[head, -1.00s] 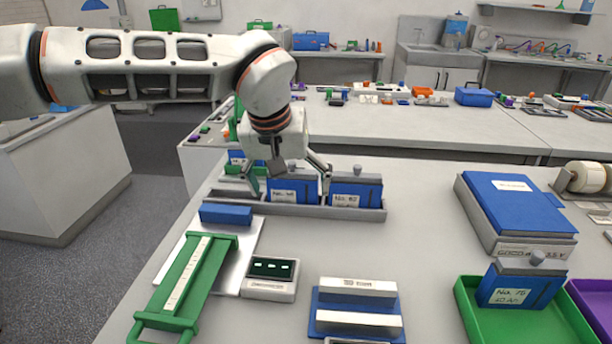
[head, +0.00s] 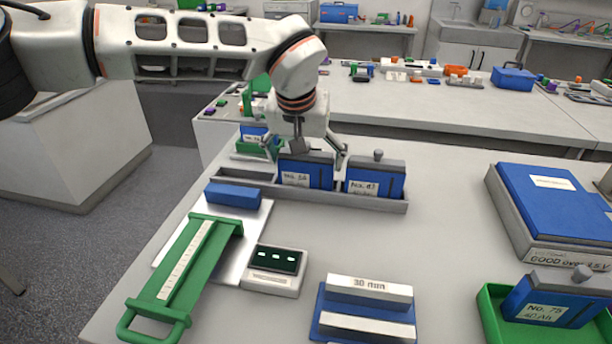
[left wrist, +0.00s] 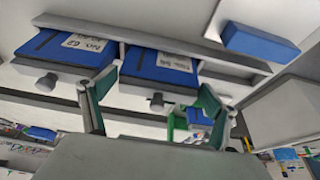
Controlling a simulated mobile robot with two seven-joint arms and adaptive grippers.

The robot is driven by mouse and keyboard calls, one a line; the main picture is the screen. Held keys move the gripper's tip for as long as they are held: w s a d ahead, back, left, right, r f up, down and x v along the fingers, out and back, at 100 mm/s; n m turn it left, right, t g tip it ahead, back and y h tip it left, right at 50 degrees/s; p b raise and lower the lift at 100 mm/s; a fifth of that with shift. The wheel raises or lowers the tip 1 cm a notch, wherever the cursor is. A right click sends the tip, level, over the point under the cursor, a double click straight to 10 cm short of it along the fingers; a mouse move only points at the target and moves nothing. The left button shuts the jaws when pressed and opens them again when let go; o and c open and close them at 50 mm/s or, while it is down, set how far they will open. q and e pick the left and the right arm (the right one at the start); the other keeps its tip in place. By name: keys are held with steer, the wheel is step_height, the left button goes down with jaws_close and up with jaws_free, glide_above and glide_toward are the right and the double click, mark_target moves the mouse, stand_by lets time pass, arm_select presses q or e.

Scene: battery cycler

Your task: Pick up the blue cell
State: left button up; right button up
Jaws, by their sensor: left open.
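Two blue cells with white labels and grey tops stand side by side in a long grey rack: the left cell (head: 318,175) and the right cell (head: 375,182). My left gripper (head: 307,157) is open at the left cell, pointing down, with one finger to each side of its top. In the left wrist view the open fingers (left wrist: 150,112) lie on either side of the knob of that cell (left wrist: 160,66); the other cell (left wrist: 62,48) is to its left. Another blue cell (head: 540,312), labelled No. 75, stands in a green tray at the right. My right gripper is not in view.
The grey rack (head: 385,205) has a free slot at its left. A blue block (head: 232,195), a green handled frame (head: 180,275) and a small display box (head: 275,270) stand in front. A blue-topped case (head: 550,205) lies right. The table's middle right is clear.

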arm_select(q)
steer(key=shift+x, duration=1.2)
steer(key=shift+r, duration=0.15)
steer(key=c, duration=1.4)
steer(key=shift+r, duration=0.2)
